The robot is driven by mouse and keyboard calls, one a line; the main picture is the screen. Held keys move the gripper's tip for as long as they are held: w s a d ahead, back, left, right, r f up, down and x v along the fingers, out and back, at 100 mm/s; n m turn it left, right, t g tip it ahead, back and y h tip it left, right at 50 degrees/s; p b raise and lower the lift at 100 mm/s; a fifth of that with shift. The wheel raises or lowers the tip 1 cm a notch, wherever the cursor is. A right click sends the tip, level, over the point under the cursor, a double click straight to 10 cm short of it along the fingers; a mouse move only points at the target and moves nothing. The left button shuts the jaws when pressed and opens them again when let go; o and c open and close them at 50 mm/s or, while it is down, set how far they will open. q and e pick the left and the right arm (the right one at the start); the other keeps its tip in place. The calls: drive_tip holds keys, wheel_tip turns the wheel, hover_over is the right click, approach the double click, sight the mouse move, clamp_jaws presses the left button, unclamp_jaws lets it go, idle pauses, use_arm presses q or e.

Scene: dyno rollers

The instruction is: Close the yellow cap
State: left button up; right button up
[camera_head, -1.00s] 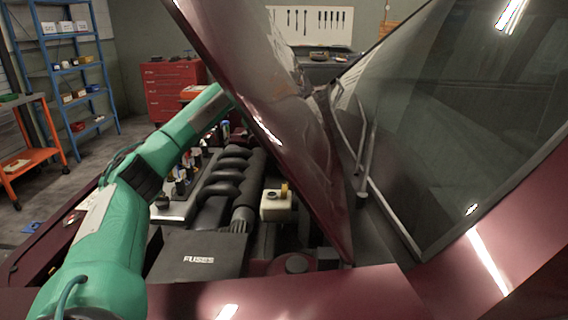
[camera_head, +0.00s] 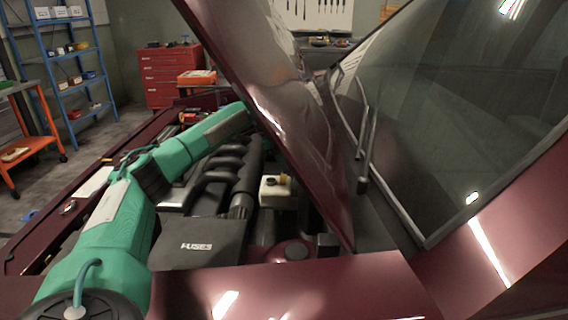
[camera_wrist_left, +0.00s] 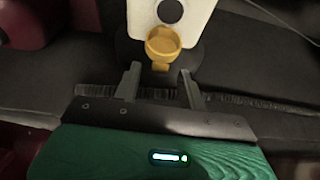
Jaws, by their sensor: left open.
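The yellow cap (camera_wrist_left: 162,42) shows near the top middle of the left wrist view, its round part away from me and a narrow tab towards my fingers. It sits at the edge of a white reservoir (camera_wrist_left: 140,12) with a dark round spot on top. In the head view the yellow cap (camera_head: 285,179) stands up on the white reservoir (camera_head: 272,195). My left gripper (camera_wrist_left: 160,84) is open and empty, its fingertips either side of the cap's tab end; contact cannot be told. In the head view the raised hood hides it. My right gripper is out of view.
The raised dark red hood (camera_head: 270,90) slants over my left forearm and the engine bay. A black fuse box cover (camera_head: 195,243) and black engine pipes (camera_head: 222,170) lie left of the reservoir. The windshield (camera_head: 440,120) is at the right.

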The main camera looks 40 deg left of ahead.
use_arm(q)
drive_tip(key=shift+d+f, duration=0.1)
drive_tip(key=shift+f, duration=0.25)
clamp_jaws()
